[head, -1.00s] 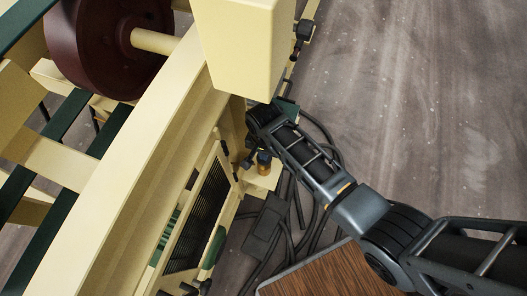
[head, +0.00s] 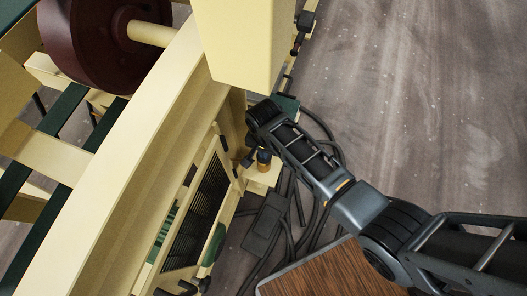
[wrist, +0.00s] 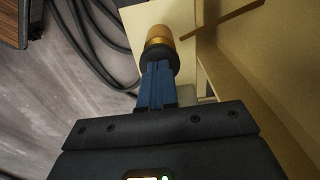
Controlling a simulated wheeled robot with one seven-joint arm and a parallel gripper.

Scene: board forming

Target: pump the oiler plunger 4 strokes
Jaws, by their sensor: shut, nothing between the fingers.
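The oiler (head: 264,158) is a small amber cylinder with a dark top, standing on a cream ledge at the side of the machine in the head view. In the wrist view its amber body (wrist: 158,34) shows at top centre, with the dark plunger end toward me. My gripper (wrist: 157,70) has its blue fingers shut together with nothing between them. The fingertips line up with the dark end and overlap it in the picture; I cannot tell whether they touch. In the head view my wrist hides most of the gripper.
The cream machine frame (head: 118,190) and a tall cream housing (head: 238,45) stand close beside the oiler. Black cables (head: 300,200) and a dark box lie on the floor below. A wood-topped surface (head: 325,270) is at the lower middle. The floor at right is clear.

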